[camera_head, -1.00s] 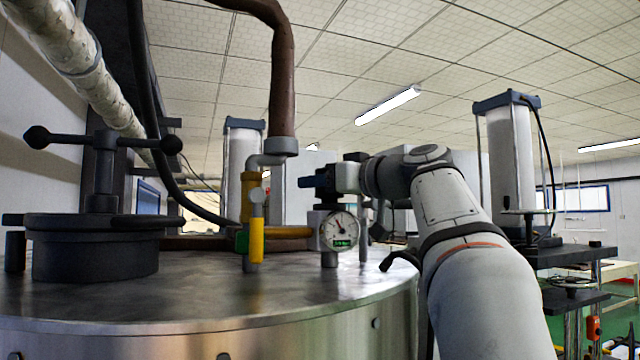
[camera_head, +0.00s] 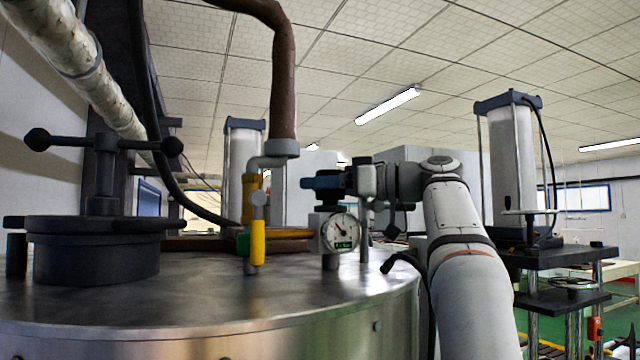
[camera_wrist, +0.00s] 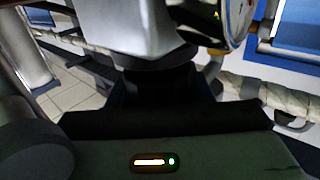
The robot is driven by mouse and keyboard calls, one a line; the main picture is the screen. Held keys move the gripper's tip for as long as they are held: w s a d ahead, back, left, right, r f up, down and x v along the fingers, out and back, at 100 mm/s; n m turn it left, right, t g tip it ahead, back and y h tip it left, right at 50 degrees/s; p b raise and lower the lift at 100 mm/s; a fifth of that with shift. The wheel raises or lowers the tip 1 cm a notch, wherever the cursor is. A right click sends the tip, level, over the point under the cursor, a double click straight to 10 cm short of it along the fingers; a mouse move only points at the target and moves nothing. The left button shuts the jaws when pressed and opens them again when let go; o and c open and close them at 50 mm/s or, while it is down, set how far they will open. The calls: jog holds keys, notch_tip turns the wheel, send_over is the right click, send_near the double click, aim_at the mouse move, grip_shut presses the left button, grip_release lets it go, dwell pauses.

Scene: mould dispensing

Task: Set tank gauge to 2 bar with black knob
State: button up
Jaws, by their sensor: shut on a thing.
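The tank gauge (camera_head: 341,231) is a round white dial with a thin needle pointing to the upper left and a small green readout too small to read surely. It sits on the front of a grey regulator block (camera_head: 317,222) on the tank top. In the wrist view, part of the gauge rim (camera_wrist: 240,20) shows at the upper right, beside the pale block (camera_wrist: 148,28). My gripper (camera_head: 328,184) is directly above the regulator, reaching in from the right, shut on the black knob. The knob is mostly hidden by the jaws and cannot be told apart from them.
The steel tank lid (camera_head: 200,290) spreads below. A yellow-handled valve (camera_head: 257,242) and a brown pipe (camera_head: 283,90) stand left of the gauge. A black clamped hatch (camera_head: 97,255) is at far left. A glass cylinder on a stand (camera_head: 510,165) is at right.

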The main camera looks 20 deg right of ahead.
jog(key=o, duration=1)
jog(key=b+v, duration=0.1)
jog(key=v, duration=0.7)
jog(key=shift+w, duration=0.1)
